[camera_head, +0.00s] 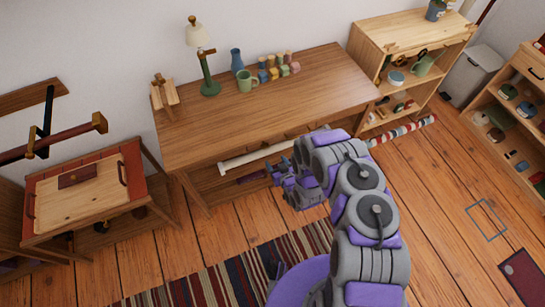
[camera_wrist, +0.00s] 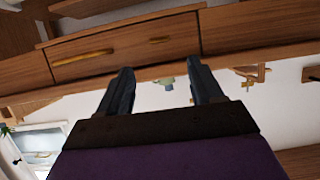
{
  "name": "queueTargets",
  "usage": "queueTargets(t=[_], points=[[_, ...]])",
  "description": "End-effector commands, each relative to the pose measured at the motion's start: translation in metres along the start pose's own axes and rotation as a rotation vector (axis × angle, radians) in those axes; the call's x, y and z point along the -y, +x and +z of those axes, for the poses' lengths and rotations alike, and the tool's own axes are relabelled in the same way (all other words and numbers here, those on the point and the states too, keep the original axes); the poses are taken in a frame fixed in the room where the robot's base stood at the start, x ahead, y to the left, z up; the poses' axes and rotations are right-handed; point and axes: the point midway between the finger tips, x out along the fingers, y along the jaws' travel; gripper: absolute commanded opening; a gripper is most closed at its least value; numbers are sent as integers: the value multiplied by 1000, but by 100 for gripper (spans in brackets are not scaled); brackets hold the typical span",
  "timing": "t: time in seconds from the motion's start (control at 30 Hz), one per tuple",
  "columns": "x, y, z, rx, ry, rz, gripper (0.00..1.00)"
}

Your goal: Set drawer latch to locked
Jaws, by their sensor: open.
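A wooden drawer front (camera_wrist: 125,48) shows in the wrist view, with a long brass handle (camera_wrist: 83,57) on its left part. A small brass piece (camera_wrist: 159,39), which looks like the latch, sits near the right end of the drawer front; its setting is too small to read. In the head view, the desk (camera_head: 330,85) carries the drawer under its top, and my arm partly hides its front. My gripper (camera_wrist: 161,82) is open and empty, with its fingers pointing toward the drawer front and apart from it. In the head view, my gripper (camera_head: 277,172) is at the desk's front edge.
A lamp (camera_head: 208,85), a blue vase (camera_head: 237,61), a green mug (camera_head: 246,80) and several blocks stand on the desk. A pale bar (camera_head: 256,157) runs below its front. A striped rug (camera_head: 215,275) lies before it; a shelf unit (camera_head: 366,50) stands right.

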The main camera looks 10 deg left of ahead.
Motion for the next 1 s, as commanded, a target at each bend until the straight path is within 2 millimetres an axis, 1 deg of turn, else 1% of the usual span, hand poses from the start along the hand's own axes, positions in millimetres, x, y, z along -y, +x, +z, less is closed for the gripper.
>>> queueTargets(t=[0.03,0.2,0.4,0.53,1.0], points=[[0,-9,0,4,-1,0,66],[0,-32,1,5,0,0,66],[0,-46,0,1,0,0,66],[0,-49,1,2,0,0,66],[0,-49,1,2,0,0,66]])
